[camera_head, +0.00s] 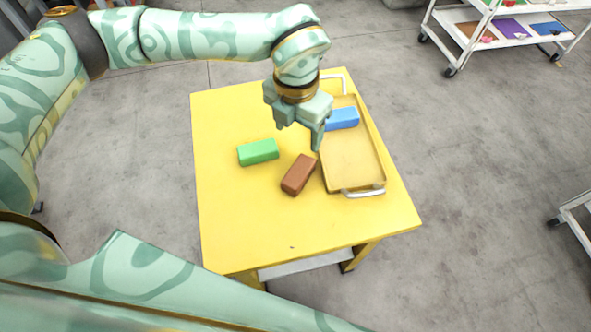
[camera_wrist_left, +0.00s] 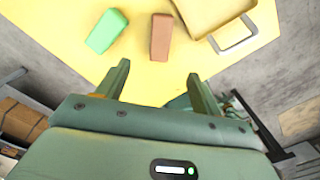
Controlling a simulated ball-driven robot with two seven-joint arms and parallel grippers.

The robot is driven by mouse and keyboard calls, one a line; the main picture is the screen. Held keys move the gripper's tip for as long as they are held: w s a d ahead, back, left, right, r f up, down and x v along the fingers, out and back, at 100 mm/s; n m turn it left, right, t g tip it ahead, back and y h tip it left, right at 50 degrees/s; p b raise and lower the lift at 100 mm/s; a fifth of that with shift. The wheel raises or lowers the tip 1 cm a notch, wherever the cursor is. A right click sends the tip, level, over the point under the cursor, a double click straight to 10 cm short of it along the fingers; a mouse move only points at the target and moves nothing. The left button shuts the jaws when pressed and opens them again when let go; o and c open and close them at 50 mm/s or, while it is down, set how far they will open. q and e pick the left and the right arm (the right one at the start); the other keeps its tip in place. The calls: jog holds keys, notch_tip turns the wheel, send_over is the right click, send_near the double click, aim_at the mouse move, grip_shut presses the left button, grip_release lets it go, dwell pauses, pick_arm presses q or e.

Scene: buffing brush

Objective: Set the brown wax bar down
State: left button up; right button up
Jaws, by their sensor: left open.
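The brown wax bar (camera_head: 299,174) lies on the yellow table (camera_head: 235,225), just left of the tray. It also shows in the left wrist view (camera_wrist_left: 161,37), ahead of the fingers and apart from them. My left gripper (camera_head: 309,137) is above the table near the tray's left edge, behind the bar in the head view. Its two fingers are spread with nothing between them in the left wrist view (camera_wrist_left: 158,80). My right gripper is not in view.
A green bar (camera_head: 258,152) lies left of the brown bar. A yellow tray (camera_head: 352,165) with metal handles holds a blue bar (camera_head: 342,118). The table's front and left are mostly clear. A white shelf cart (camera_head: 500,40) stands at the back right.

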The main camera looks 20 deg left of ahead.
pick_arm(q)
jog(key=n, duration=0.1)
jog(key=b, duration=0.4)
send_near(299, 171)
notch_tip(299, 171, down, 5)
jog(key=shift+s+a+f, duration=0.1)
jog(key=shift+s+f, duration=0.05)
jog(key=shift+f, duration=0.05)
jog(key=f+b, duration=0.2)
jog(key=f, duration=0.1)
jog(key=f+b, duration=0.1)
jog(key=f, duration=0.1)
jog(key=shift+w+f, duration=0.25)
jog(key=shift+w, duration=0.1)
jog(key=shift+s+r, duration=0.1)
jog(key=shift+r, duration=0.1)
jog(key=c, duration=1.2)
jog(key=shift+c, duration=0.2)
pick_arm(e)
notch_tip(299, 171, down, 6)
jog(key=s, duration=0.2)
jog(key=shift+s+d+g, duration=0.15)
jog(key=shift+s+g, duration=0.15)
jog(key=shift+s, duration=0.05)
pick_arm(q)
jog(key=shift+r, duration=0.1)
